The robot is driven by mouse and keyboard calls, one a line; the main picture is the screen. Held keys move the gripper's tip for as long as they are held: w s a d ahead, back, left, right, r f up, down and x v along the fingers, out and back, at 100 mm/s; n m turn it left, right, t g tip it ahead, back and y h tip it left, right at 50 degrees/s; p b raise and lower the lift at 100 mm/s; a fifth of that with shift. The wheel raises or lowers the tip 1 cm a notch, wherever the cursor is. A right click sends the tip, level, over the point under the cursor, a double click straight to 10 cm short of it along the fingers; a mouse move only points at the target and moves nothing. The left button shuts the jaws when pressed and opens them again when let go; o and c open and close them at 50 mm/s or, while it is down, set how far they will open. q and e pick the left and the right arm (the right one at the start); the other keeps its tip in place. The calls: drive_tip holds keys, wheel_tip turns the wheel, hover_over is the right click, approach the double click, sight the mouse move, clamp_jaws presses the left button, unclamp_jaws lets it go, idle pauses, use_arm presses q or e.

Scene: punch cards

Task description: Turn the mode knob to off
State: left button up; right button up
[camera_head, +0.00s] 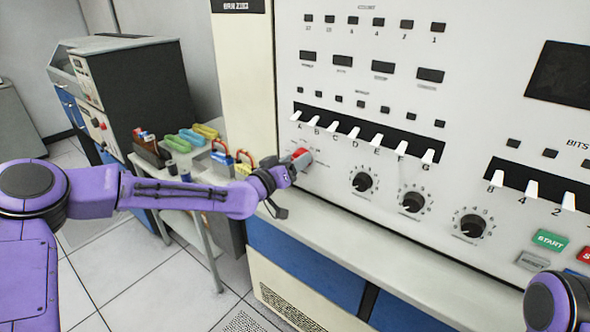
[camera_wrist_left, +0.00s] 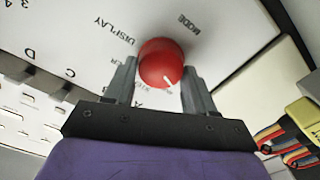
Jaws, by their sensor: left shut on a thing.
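The mode knob is a round red knob (camera_head: 301,155) on the left of the cream console panel, below the white lever row. In the left wrist view the red knob (camera_wrist_left: 161,63) sits between my two fingers, with a white pointer line on its face toward the lower right of the picture. The word MODE is printed beside it; some other labels are partly hidden by the knob and fingers. My left gripper (camera_head: 290,164) is at the knob, and its fingers (camera_wrist_left: 160,85) are shut on the knob's sides. My right gripper is out of view.
Black knobs (camera_head: 413,202) stand in a row to the right of the red knob. White levers (camera_head: 356,132) line the panel above. A ledge (camera_head: 350,225) runs below the panel. A small table with coloured items (camera_head: 190,138) stands at the left.

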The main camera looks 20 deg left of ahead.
use_arm(q)
drive_tip(key=shift+f+n+b, duration=0.2)
drive_tip(key=shift+n+b, duration=1.15)
drive_tip(key=shift+n, duration=0.55)
drive_tip(key=o, duration=1)
drive_tip(key=shift+a+r, duration=0.1)
drive_tip(key=b+v, duration=0.2)
drive_tip(key=v, duration=0.8)
drive_tip(key=shift+s, duration=0.25)
